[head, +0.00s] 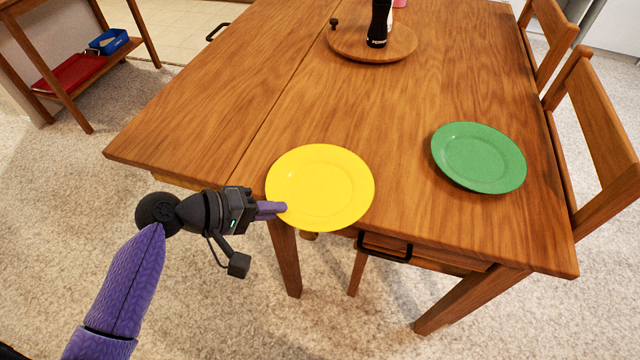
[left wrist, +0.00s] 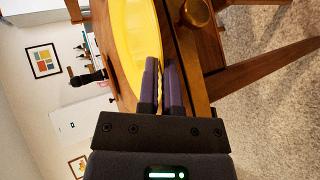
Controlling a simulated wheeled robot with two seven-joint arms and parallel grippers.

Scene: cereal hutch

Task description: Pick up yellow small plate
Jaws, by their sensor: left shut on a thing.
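The yellow small plate (head: 322,186) is at the near edge of the wooden table (head: 270,100) in the head view, its near rim reaching past the edge. My left gripper (head: 282,208) is at the plate's left near rim, with its purple fingers shut on that rim. In the left wrist view the plate (left wrist: 135,35) rises from between the fingers (left wrist: 161,85). I cannot tell whether the plate is lifted clear of the tabletop. My right gripper is not in view.
A green plate (head: 478,158) lies on the table to the right. A round wooden board (head: 350,42) with a dark bottle (head: 379,22) stands at the back. Chairs (head: 600,130) line the right side. A black drawer handle (head: 384,247) is below the near edge.

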